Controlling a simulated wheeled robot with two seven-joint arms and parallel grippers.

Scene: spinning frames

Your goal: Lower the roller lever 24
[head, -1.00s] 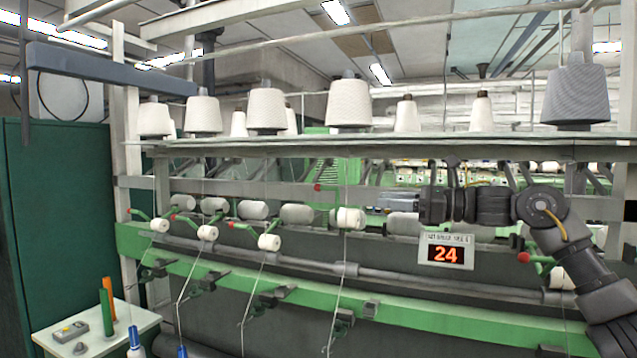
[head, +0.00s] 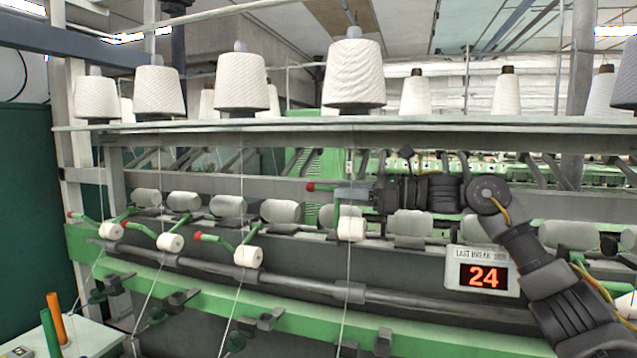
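A roller lever with a red knob (head: 311,187) and a short green stem stands raised above a white bobbin (head: 351,229) in the middle of the frame. Other levers to its left have their red knobs lower, beside their own bobbins. My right gripper (head: 338,190) reaches in from the right, level with the raised knob. Its fingertips are at the green stem, just right of the knob; whether they touch it I cannot tell. The finger gap is too small to make out. A sign (head: 483,276) reads 24 in red digits. My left gripper is not in view.
White yarn cones (head: 354,75) stand on a long shelf above the levers. A green rail (head: 270,318) and a grey bar run below, with thin threads hanging down. A small table (head: 75,340) with green and orange tubes is at lower left.

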